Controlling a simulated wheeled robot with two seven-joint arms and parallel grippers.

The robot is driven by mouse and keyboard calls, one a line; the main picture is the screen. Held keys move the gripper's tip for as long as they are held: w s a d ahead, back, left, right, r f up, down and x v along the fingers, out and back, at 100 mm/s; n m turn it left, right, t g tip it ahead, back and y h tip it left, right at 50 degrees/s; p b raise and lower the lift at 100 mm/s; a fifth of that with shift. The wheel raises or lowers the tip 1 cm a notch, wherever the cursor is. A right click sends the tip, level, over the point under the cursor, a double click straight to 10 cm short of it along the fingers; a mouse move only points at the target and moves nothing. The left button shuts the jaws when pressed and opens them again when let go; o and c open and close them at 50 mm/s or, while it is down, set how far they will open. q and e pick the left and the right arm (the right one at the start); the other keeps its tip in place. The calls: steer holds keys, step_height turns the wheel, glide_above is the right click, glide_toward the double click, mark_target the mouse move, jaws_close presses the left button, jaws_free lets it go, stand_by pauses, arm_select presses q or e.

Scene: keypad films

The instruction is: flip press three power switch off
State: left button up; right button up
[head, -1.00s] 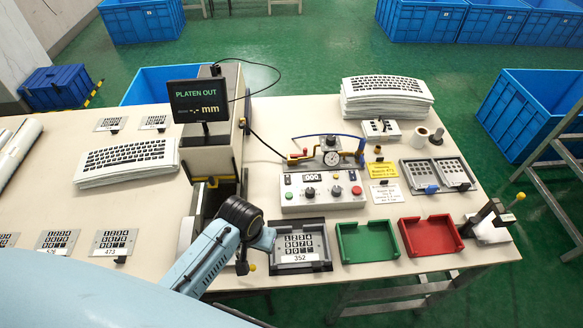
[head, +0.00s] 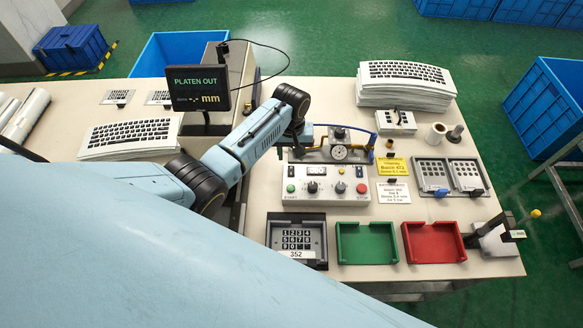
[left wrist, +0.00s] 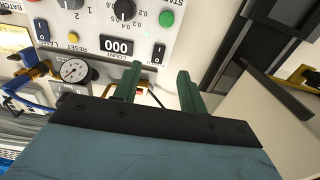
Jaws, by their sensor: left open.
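The white control box (head: 327,186) stands mid-table with knobs, a counter and coloured buttons. In the left wrist view the same panel (left wrist: 98,44) appears turned round, its counter reading 000. A dark rocker switch (left wrist: 158,53) is at its right end, beside a small green light; a blue rocker switch (left wrist: 41,30) is at the other end. My right gripper is not seen.
A gauge and brass valve assembly (head: 340,152) stands behind the box. A grey tray with a keypad (head: 297,240), a green tray (head: 366,256) and a red tray (head: 433,256) line the front. The display (head: 197,88) reads PLATEN OUT.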

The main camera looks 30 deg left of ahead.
mark_target(291, 174)
arm_select(q)
step_height(291, 174, down, 9)
steer(key=shift+b, duration=1.25)
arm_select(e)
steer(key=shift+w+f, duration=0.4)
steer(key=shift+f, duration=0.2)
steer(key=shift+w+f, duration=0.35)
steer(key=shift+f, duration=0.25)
